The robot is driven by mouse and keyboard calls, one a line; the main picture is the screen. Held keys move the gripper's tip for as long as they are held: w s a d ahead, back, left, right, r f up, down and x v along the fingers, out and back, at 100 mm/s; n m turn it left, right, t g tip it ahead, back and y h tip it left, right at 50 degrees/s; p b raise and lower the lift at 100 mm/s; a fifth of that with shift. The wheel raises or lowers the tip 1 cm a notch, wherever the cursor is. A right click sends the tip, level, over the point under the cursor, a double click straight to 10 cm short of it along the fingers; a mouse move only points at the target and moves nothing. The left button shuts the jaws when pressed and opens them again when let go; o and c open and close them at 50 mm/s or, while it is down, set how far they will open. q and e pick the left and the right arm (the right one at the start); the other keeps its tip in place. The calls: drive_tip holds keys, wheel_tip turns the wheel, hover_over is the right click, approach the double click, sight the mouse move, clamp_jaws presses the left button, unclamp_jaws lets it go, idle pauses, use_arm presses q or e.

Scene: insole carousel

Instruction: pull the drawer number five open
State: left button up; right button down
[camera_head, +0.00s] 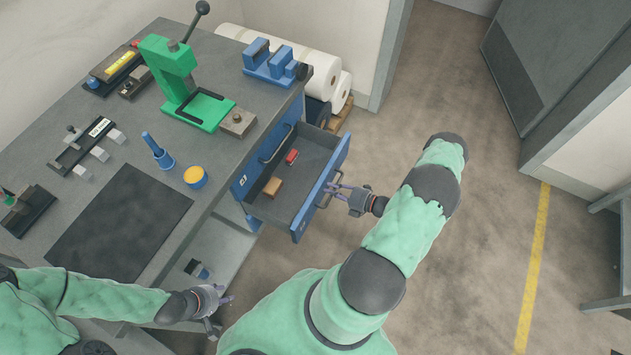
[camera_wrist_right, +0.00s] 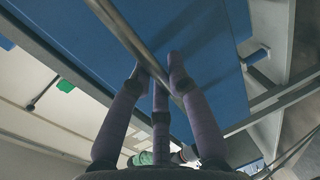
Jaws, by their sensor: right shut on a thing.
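A blue-fronted drawer (camera_head: 322,187) stands pulled out from the right end of the workbench, with its grey inside showing. A small red item (camera_head: 292,156) and a tan block (camera_head: 272,187) lie in it. My right gripper (camera_head: 334,188) is at the drawer's front, shut on its bar handle. In the right wrist view the fingers (camera_wrist_right: 160,75) close around the metal handle bar (camera_wrist_right: 128,38) in front of the blue panel (camera_wrist_right: 215,95). No number is readable on the open drawer. My left gripper (camera_head: 222,302) is near the bench's front edge, empty; its finger opening is unclear.
The grey workbench (camera_head: 65,105) carries a green press (camera_head: 172,75), a blue vise (camera_head: 270,62), a yellow-topped blue pot (camera_head: 195,176) and a dark mat (camera_head: 120,222). The floor (camera_head: 480,240) to the right is clear.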

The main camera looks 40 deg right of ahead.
drive_tip(key=v, duration=0.2)
drive_tip(key=f+v, duration=0.1)
drive_tip(key=v, duration=0.2)
drive_tip(key=shift+s+d+f, duration=0.1)
drive_tip(key=shift+s+d, duration=0.1)
drive_tip(key=shift+s, duration=0.2)
drive_tip(key=c, duration=1.2)
unclamp_jaws()
drive_tip(key=v, duration=1.2)
drive_tip(key=shift+d, duration=0.1)
